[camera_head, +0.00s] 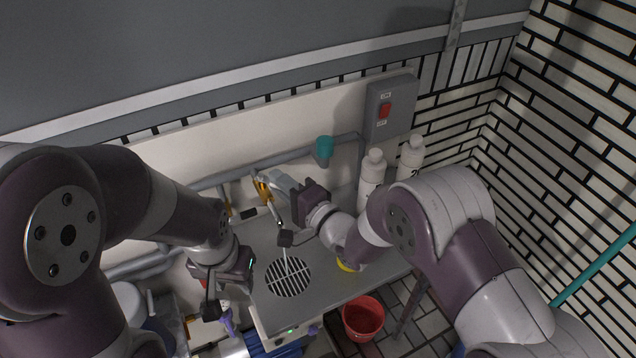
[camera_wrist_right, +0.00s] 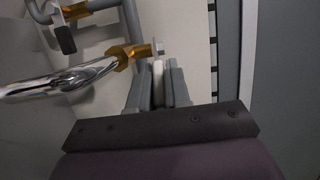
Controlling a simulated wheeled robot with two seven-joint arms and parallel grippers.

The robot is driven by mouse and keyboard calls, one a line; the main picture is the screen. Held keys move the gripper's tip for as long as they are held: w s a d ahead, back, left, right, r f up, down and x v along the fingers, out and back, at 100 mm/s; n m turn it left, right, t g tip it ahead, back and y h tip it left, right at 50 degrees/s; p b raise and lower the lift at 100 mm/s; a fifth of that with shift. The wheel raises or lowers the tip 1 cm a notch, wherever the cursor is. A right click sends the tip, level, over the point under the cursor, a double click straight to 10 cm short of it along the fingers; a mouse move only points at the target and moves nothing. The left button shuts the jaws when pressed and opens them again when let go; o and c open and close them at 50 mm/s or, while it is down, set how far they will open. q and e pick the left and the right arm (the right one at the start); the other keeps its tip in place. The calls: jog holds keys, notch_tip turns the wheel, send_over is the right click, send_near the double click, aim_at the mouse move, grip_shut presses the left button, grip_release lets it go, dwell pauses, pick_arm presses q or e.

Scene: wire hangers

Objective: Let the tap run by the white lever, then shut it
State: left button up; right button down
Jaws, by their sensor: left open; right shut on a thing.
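The tap has a brass body (camera_head: 263,189) and a curved chrome spout over the counter. In the right wrist view, its brass fitting (camera_wrist_right: 130,53) and shiny spout (camera_wrist_right: 62,80) lie left of my fingers. My right gripper (camera_head: 283,182) is shut on the white lever, whose narrow pale end (camera_wrist_right: 158,72) shows between the fingers (camera_wrist_right: 158,88). A thin pale streak (camera_head: 286,258) runs below the spout toward the round drain grate (camera_head: 289,279); it looks like water. My left gripper (camera_head: 238,275) is open at the counter's left front, apart from the tap; its fingertips are hard to see.
A second brass valve (camera_wrist_right: 75,12) with a black handle (camera_wrist_right: 65,40) is beside the tap. White bottles (camera_head: 372,175) stand right of my right gripper, below a grey switch box (camera_head: 390,108). A red bucket (camera_head: 363,318) is on the floor in front.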

dwell(0.3)
jog(key=c, duration=1.4)
grip_release()
jog(key=shift+c, duration=0.2)
jog(key=shift+s, duration=0.1)
jog(key=b+v, duration=0.1)
jog(key=v, duration=1.1)
jog(key=shift+s+d, duration=0.2)
jog(key=shift+s, duration=0.05)
